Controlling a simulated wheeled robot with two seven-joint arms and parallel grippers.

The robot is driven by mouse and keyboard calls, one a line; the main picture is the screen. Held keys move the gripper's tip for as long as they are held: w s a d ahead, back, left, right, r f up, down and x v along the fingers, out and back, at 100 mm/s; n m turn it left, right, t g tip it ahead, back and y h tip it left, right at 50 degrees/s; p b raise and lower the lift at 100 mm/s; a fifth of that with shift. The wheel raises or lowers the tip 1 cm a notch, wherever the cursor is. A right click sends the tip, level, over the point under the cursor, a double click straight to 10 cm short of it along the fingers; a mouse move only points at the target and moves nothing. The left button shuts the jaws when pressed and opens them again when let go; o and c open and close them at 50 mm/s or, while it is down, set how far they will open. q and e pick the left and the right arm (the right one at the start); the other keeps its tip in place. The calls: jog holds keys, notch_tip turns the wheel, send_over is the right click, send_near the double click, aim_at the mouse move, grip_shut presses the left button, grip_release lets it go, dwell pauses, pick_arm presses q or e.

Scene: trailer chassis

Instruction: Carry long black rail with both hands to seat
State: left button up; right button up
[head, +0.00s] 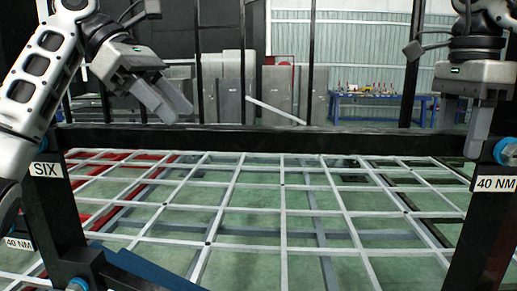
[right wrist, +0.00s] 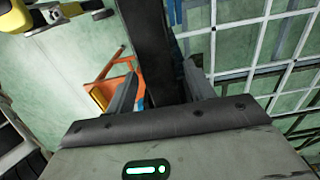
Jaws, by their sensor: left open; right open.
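The long black rail (head: 270,139) lies level across the head view, behind the white grid, between the dark side posts. My left gripper (head: 172,102) is open and empty, tilted above the left part of the rail and apart from it. My right gripper (head: 477,130) points down at the rail's right end, by the right post. In the right wrist view a black bar (right wrist: 151,45) runs down between the open fingers of the right gripper (right wrist: 158,88). I cannot tell whether this bar is the rail or a post, or whether the fingers touch it.
A white grid (head: 284,185) spans the frame over a green floor. The left post (head: 60,205) carries a SIX label, and the right post (head: 480,225) a 40 NM label. A blue workbench (head: 385,100) and grey panels (head: 270,90) stand behind. An orange object (right wrist: 108,85) lies beyond the right fingers.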

pick_arm(q)
jog(key=v, duration=0.6)
jog(key=shift+a+r, duration=0.25)
jog(key=shift+r, duration=0.05)
pick_arm(e)
jog(key=shift+r, duration=3.75)
pick_arm(q)
jog(key=shift+s, duration=0.1)
